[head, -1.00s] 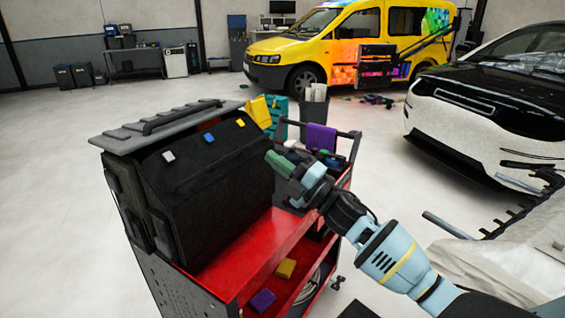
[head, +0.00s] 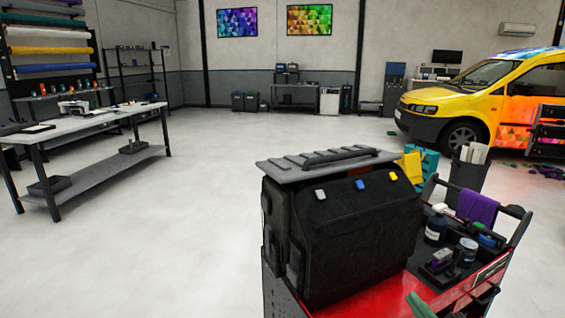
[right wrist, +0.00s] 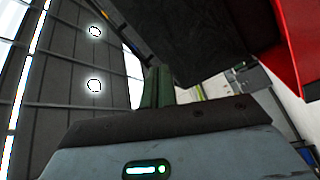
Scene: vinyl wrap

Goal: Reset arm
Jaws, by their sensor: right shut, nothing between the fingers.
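My right gripper (head: 419,304) shows only as a green fingertip piece at the bottom edge of the head view, in front of the red cart (head: 378,295). In the right wrist view its green fingers (right wrist: 157,88) are together with nothing between them. My left gripper is not in view. The large black tool bag (head: 358,235) stands on the cart, with a grey ridged lid (head: 325,165) on top.
Bottles and small tools stand in the cart's black tray, near a purple cloth (head: 477,207). A workbench (head: 85,127) stands at the left. A yellow van (head: 470,105) is at the back right. The floor between bench and cart is clear.

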